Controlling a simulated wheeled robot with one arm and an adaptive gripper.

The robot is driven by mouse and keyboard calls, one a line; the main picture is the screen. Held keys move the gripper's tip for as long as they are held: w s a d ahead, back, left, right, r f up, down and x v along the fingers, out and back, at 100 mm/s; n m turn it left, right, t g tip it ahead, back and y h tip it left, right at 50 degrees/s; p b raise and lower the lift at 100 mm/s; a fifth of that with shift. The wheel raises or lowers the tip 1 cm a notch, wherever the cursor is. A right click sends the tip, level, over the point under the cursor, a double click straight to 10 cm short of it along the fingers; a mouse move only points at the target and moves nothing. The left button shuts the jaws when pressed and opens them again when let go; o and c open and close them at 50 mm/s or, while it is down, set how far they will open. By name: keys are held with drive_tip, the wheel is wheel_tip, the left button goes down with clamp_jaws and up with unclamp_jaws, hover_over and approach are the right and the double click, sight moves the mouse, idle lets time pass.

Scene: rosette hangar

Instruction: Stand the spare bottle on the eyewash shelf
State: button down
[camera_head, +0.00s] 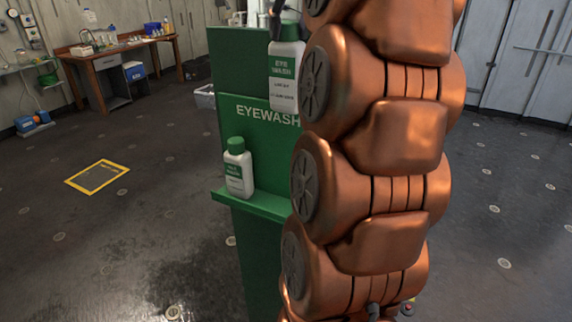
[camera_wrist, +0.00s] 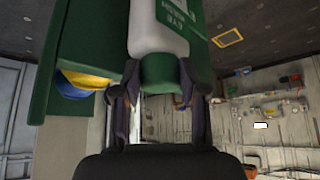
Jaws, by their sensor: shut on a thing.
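A white bottle with a green cap and green "eye wash" label (camera_head: 284,78) hangs upright in my gripper, in front of the upper part of the green eyewash stand (camera_head: 232,92). In the wrist view the bottle (camera_wrist: 160,35) appears upside down, with its green cap (camera_wrist: 160,70) between my gripper's (camera_wrist: 159,78) two dark fingers. The green eyewash shelf (camera_head: 232,196) is lower down. A similar white bottle (camera_head: 238,172) stands upright on its left part. The shelf's right part is hidden behind my arm.
A wooden desk (camera_head: 120,50) with bottles and boxes stands at the back left. A yellow-edged mat (camera_head: 97,177) lies on the floor, left of the stand. A yellow object and a blue object (camera_wrist: 75,86) show beside the green stand in the wrist view. The floor at left is mostly clear.

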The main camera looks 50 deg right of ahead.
sight(290, 70)
wheel_tip(290, 70, down, 8)
drive_tip(key=b, duration=0.7)
drive_tip(key=shift+s+f, duration=0.1)
drive_tip(key=shift+f, duration=1.1)
wheel_tip(290, 70, down, 16)
drive_tip(key=p, duration=0.4)
drive_tip(key=shift+f, duration=0.4)
drive_tip(key=c, duration=0.9)
unclamp_jaws()
drive_tip(key=b+v, duration=0.4)
drive_tip(key=v, duration=0.8)
